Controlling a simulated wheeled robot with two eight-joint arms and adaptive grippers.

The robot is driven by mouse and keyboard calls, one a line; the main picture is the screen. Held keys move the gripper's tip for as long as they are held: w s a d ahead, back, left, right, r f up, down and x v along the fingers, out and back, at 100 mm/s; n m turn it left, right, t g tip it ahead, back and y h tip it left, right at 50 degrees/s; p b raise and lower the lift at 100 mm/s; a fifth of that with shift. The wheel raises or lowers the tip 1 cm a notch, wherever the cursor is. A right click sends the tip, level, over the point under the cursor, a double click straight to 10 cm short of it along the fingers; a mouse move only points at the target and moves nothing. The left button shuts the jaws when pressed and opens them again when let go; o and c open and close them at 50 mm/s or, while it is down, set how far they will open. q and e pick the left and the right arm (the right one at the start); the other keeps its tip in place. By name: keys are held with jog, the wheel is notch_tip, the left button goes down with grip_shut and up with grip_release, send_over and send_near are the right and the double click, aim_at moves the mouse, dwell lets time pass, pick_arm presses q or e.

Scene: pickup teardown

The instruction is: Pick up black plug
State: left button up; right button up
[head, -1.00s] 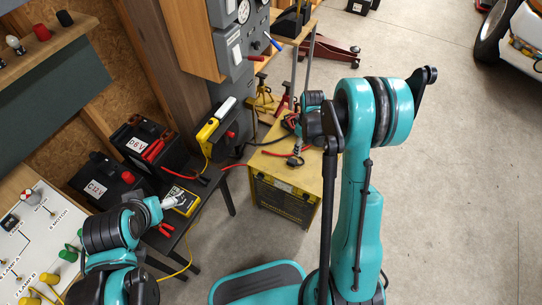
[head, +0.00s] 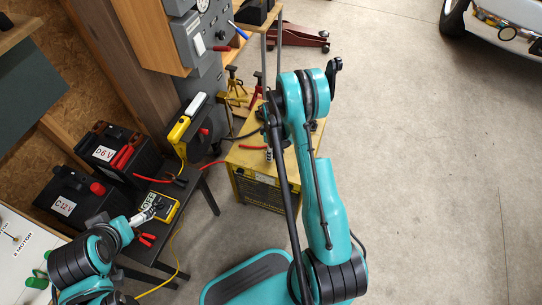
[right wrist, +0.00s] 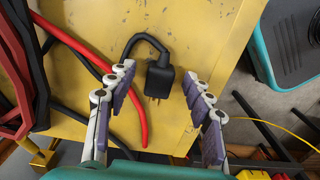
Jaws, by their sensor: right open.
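The black plug (right wrist: 159,80) lies on the yellow top of a cabinet in the right wrist view, its black cord curving up and left from it. My right gripper (right wrist: 158,77) is open, with one finger to the left of the plug and one to the right, and shows no grip on it. In the head view my right gripper (head: 269,150) is over the yellow cabinet (head: 262,190); the arm hides part of the top and I cannot make out the plug there. My left gripper (head: 150,209) is beside a yellow multimeter (head: 167,209); its jaws are too small to read.
A red cable (right wrist: 110,66) and dark cables lie left of the plug. Two batteries (head: 62,202) (head: 104,153) and a yellow-black device (head: 190,126) stand left of the cabinet. Yellow and red stands (head: 234,88) are behind it. Open floor (head: 420,170) lies to the right.

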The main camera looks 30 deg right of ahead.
jog(key=shift+f, duration=0.1)
grip_shut()
